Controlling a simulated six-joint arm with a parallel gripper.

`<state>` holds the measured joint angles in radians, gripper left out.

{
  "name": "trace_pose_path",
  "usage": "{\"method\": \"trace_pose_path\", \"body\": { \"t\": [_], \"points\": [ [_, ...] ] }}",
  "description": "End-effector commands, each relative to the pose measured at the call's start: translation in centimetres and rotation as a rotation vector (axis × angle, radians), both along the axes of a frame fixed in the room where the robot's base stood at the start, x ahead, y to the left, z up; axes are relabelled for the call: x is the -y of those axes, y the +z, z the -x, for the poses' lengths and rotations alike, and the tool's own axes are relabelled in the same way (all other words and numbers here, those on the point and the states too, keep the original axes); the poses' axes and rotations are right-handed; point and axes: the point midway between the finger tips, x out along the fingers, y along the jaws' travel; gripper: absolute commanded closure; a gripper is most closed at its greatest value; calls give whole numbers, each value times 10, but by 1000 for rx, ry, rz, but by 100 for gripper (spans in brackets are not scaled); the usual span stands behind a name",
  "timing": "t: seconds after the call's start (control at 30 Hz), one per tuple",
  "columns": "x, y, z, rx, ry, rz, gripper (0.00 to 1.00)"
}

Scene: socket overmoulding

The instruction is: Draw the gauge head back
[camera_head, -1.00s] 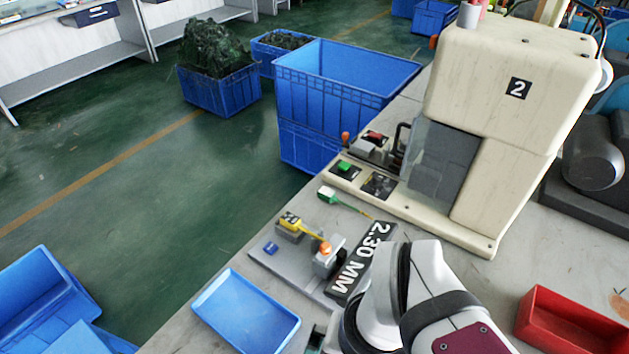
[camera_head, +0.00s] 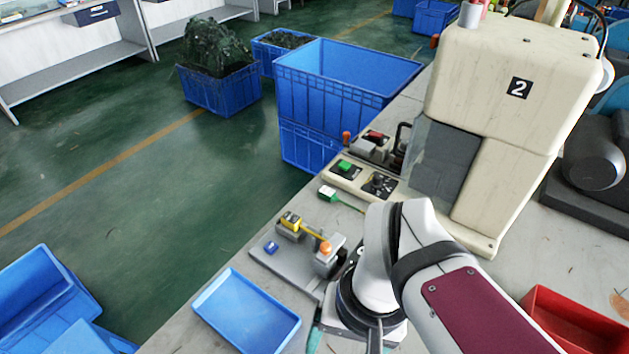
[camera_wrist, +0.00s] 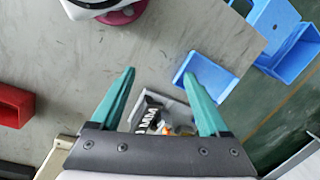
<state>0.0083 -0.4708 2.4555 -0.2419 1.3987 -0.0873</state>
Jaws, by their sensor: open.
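The gauge stands on a grey base plate (camera_head: 268,256) on the bench. It has a yellow part (camera_head: 291,220) at its left end and a grey block with an orange knob (camera_head: 325,248) at its right end. My arm hides the gauge's number label in the head view; part of the label (camera_wrist: 150,115) shows in the wrist view. My gripper (camera_wrist: 160,66) is open and empty, its teal fingers spread. The gauge shows between and beyond the fingers, partly hidden by the gripper body. I cannot tell whether they touch it.
A blue tray (camera_head: 246,312) lies beside the gauge at the bench edge. The cream machine numbered 2 (camera_head: 500,110) stands behind, with a green button (camera_head: 345,166) on its panel. A red bin (camera_head: 570,325) is at the right. Bare bench shows in the wrist view.

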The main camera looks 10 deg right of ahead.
Motion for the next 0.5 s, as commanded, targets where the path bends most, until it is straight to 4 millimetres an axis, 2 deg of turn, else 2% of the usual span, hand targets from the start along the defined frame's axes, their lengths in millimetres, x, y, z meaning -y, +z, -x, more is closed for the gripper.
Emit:
{"method": "trace_pose_path", "body": {
  "t": [0.03,0.07,0.1,0.2,0.3,0.4,0.5],
  "points": [
    [4,13,-32,12,102,15,32],
    [7,21,-56,22,186,25,38],
    [11,30,-90,37,306,43,38],
    [22,38,-167,62,581,81,38],
    [29,34,-222,75,782,108,38],
    [33,29,-247,80,884,123,38],
    [34,18,-251,80,908,125,38]
  ]
}}
